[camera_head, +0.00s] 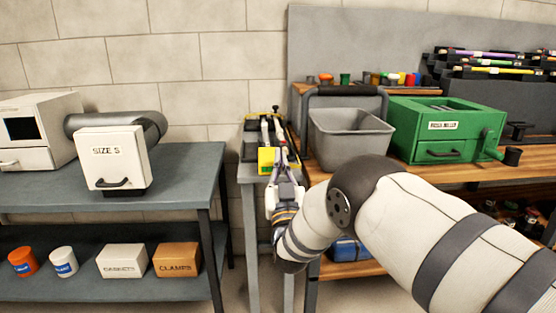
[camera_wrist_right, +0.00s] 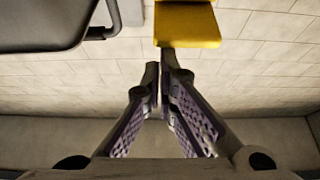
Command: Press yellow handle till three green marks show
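The yellow handle (camera_wrist_right: 187,24) shows at the top of the right wrist view, just beyond and slightly right of my fingertips. In the head view a yellow piece (camera_head: 265,161) sits at the front of a dark device (camera_head: 252,135) on a narrow grey stand. My right gripper (camera_head: 281,166) is at the front of that device, beside the yellow piece. Its fingers (camera_wrist_right: 161,72) converge with their tips almost together, and nothing shows between them. I cannot tell contact with the handle. The arm and gripper hide part of the device. I cannot make out three green marks. My left gripper is out of view.
A grey bin (camera_head: 350,140) with a dark handle bar stands close right of the device, and a green box (camera_head: 440,130) is farther right on the wooden bench. Left is a grey table (camera_head: 190,168) with a "SIZE S" box (camera_head: 110,158). A gap separates table and stand.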

